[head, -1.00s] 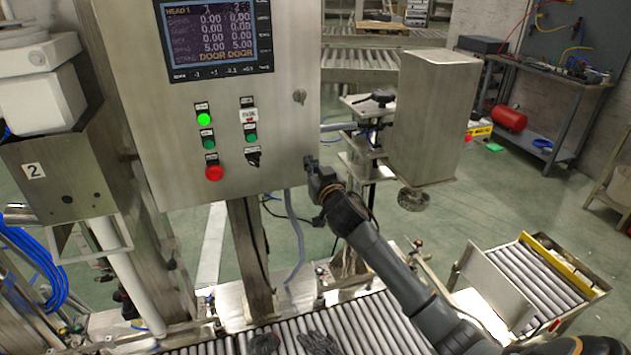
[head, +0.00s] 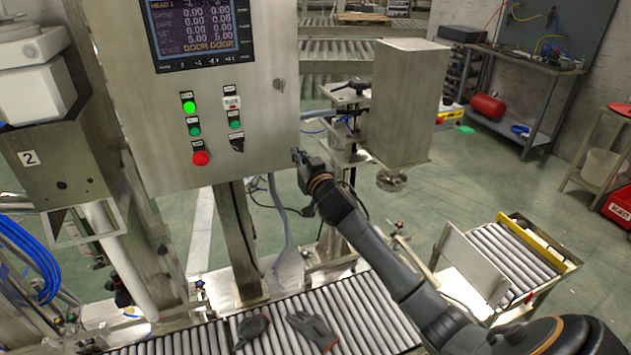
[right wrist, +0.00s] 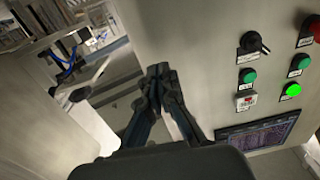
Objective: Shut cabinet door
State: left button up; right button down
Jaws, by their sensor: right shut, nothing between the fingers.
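The steel control cabinet (head: 260,110) hangs on a post at the left of centre in the head view. Its front carries a screen (head: 202,30), lit reading "DOOR DOOR", and several buttons; the front also shows in the right wrist view (right wrist: 205,60). The front looks flush in the head view, but I cannot tell whether it is fully closed. My right gripper (head: 298,155) is at the cabinet's lower right edge, shut and empty. In the right wrist view the shut fingers (right wrist: 160,72) point along the cabinet's edge; contact is unclear. My left gripper is out of view.
A steel box (head: 405,105) stands right of the cabinet, close to my right arm. A roller conveyor (head: 360,310) runs below, with dark gloves (head: 312,328) on it. A small roller cart (head: 510,255) is at the right. Green floor (head: 490,180) is open beyond.

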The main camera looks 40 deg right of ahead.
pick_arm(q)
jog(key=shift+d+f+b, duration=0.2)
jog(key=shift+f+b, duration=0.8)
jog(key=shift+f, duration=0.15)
pick_arm(e)
jog(key=s+a, duration=0.2)
jog(key=s, duration=0.6)
jog(key=shift+s+f, duration=0.3)
jog(key=shift+f, duration=0.15)
